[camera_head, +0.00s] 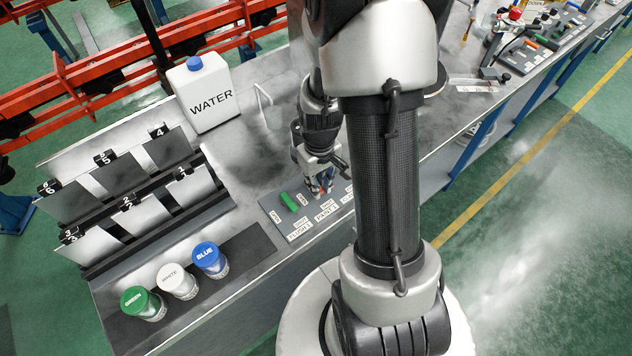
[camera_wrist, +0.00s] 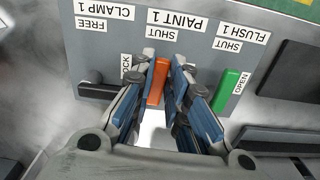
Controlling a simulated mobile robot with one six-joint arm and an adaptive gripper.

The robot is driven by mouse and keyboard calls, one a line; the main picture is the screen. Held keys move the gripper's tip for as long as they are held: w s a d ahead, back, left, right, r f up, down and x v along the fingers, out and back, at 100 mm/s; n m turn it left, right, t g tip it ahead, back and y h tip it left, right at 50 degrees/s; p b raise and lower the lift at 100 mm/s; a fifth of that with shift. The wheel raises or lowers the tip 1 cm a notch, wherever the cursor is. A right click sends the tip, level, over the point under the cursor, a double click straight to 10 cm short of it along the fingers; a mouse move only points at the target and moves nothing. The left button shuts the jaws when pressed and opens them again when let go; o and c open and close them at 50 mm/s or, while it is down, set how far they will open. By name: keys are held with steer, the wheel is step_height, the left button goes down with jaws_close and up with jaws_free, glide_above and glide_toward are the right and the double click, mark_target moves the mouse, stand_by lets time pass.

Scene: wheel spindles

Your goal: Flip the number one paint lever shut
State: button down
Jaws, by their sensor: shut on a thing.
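The paint 1 lever (camera_wrist: 157,82) is an orange bar on a grey control panel (camera_wrist: 105,58). In the wrist view it lies below the labels PAINT 1 and SHUT, which appear upside down. My gripper (camera_wrist: 157,68) has one finger on each side of the lever and is shut on it. The fingers hide part of the lever and any label beneath it. In the head view my gripper (camera_head: 322,184) is low over the panel (camera_head: 273,207), and the arm covers the panel's right part.
A green flush 1 lever (camera_wrist: 228,90) is right of the fingers in the wrist view, beside an OPEN label. Clamp 1 labels are on the left. The head view shows a white WATER container (camera_head: 205,103), paint jars (camera_head: 178,282) and a plate rack (camera_head: 160,225).

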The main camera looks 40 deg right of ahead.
steer(key=shift+d+n, duration=0.15)
steer(key=shift+n, duration=0.35)
steer(key=c, duration=1.6)
jaws_free()
steer(key=shift+o, duration=0.2)
steer(key=shift+r, duration=0.1)
step_height(320, 180, up, 12)
